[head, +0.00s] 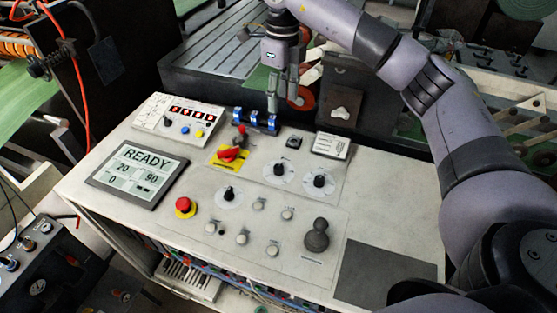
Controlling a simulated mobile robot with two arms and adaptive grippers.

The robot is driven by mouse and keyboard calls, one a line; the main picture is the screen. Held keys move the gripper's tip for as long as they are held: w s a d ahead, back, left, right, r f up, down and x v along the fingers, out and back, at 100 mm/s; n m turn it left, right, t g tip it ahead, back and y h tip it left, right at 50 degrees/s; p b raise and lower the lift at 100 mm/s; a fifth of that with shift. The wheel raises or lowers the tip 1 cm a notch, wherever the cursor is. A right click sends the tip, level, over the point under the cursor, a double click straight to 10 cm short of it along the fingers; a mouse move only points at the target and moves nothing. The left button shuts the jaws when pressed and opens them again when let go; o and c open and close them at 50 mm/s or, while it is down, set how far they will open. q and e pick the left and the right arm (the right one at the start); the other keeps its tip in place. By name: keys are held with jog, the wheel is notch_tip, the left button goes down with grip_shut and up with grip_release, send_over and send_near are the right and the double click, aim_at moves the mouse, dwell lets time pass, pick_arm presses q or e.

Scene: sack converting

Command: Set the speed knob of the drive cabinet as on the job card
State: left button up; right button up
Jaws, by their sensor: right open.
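The drive cabinet (120,205) has a pale sloping top with several controls. Three black knobs on round white dials show: an upper left knob (278,170), an upper right knob (319,182) and a lower knob (228,194). Their labels are too small to read, so I cannot tell which is the speed knob. A small white card (331,145) with dark print stands near the back edge; its text is unreadable. My right gripper (282,94) is open, pointing down above the cabinet's back edge, apart from the knobs. My left gripper is not in view.
A display (138,172) reads READY. A red emergency button (184,205), a red rotary switch on yellow (229,153), several pale buttons and a dark joystick (316,236) stand up from the panel. A dark flat pad (388,272) lies at the lower right.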

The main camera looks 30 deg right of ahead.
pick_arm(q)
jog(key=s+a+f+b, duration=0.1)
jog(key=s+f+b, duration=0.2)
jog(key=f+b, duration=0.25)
pick_arm(e)
notch_tip(320, 180, down, 6)
jog(key=r, duration=0.1)
jog(key=p, duration=0.2)
send_near(279, 167)
notch_tip(279, 167, down, 8)
jog(key=p, duration=0.3)
jog(key=shift+s+a+r, duration=0.15)
jog(key=shift+r, duration=0.05)
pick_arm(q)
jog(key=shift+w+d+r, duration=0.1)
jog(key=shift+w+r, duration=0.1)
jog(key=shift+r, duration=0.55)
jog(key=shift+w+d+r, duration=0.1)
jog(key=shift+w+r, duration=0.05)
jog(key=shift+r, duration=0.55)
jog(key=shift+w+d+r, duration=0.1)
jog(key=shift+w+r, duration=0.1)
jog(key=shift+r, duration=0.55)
pick_arm(e)
jog(key=shift+f, duration=0.75)
jog(key=shift+c, duration=0.4)
grip_shut()
